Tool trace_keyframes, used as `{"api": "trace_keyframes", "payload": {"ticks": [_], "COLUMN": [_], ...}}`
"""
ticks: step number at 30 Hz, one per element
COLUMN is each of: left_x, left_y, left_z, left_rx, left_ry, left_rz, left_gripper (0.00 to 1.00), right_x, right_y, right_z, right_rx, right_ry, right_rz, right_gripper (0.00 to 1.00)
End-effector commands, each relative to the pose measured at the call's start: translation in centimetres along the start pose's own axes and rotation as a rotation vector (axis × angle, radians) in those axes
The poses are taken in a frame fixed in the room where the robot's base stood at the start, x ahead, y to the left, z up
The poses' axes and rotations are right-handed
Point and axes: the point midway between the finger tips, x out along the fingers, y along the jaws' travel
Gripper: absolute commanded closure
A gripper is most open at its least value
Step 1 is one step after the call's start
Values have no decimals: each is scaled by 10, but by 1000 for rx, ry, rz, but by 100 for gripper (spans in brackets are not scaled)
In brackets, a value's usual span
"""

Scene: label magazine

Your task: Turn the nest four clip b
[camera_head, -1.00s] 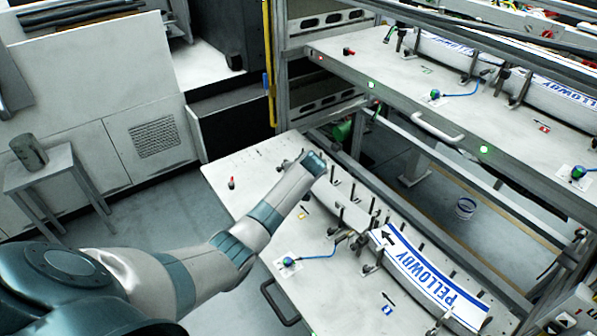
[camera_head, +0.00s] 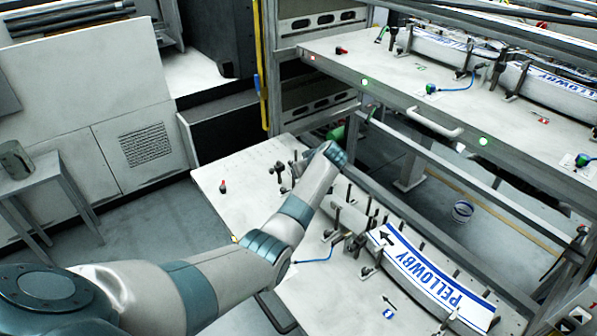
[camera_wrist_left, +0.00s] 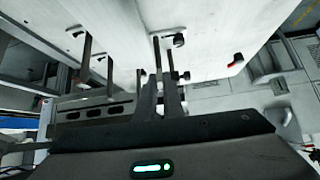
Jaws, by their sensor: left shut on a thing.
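The lower pulled-out shelf (camera_head: 225,185) carries a row of dark upright clips and a curved white PELLOWBY label stack (camera_head: 432,272) lying to the right. My left arm reaches over the shelf's far left part, and its wrist hides the gripper in the head view. In the left wrist view my left gripper (camera_wrist_left: 159,98) is shut on a slim dark clip (camera_wrist_left: 157,58) standing from the white shelf. I cannot tell from the markings which nest or letter this clip is. My right gripper is in neither view.
More dark clips (camera_wrist_left: 87,48) stand beside the gripper. The upper shelf (camera_head: 350,75), with a handle (camera_head: 434,122) and more labels, overhangs behind. A small table (camera_head: 45,178) stands at left.

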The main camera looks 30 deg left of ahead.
Motion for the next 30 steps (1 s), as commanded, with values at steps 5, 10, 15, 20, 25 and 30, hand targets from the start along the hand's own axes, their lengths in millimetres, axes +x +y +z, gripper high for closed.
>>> {"api": "trace_keyframes", "payload": {"ticks": [5, 10, 15, 20, 25, 30], "left_x": [0, 0, -1, -6, -20, -44], "left_y": [0, 0, 0, 1, 2, 2], "left_z": [0, 0, 0, 0, 1, 1], "left_rx": [-1, -1, 0, -1, -1, -2], "left_ry": [-1, 0, 0, 0, 0, 1], "left_rz": [2, 2, 2, 3, 4, 5], "left_gripper": [73, 73, 73, 73, 73, 73], "right_x": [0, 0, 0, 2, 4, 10], "right_y": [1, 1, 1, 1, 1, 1], "right_z": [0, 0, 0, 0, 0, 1], "right_rx": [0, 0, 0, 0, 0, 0], "right_ry": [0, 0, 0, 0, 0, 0], "right_rz": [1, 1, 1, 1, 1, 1], "right_gripper": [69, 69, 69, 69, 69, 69]}}
